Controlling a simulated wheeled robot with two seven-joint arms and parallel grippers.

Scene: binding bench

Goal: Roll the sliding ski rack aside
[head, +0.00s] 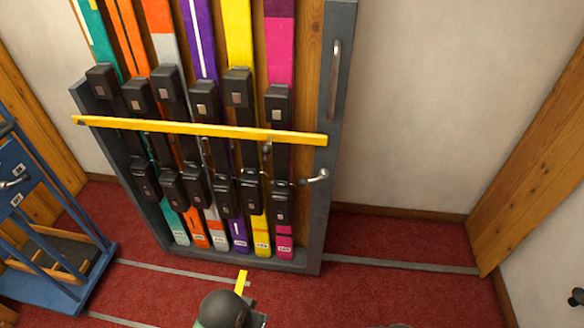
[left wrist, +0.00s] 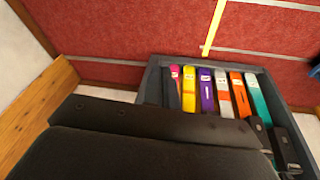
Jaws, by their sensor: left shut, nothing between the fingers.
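The sliding ski rack (head: 340,120) is a tall dark grey frame with a wooden back, holding several coloured skis. A yellow bar (head: 200,130) crosses its front. A long silver upright handle (head: 334,82) is on its right post, and a bent silver lever (head: 315,179) sits lower on that side.
A grey floor rail (head: 400,263) runs along the red carpet to the right, with clear floor and bare wall there. A wooden panel (head: 530,165) stands at the far right. A blue rack (head: 75,290) is at the left. A yellow floor mark (head: 241,281) lies in front.

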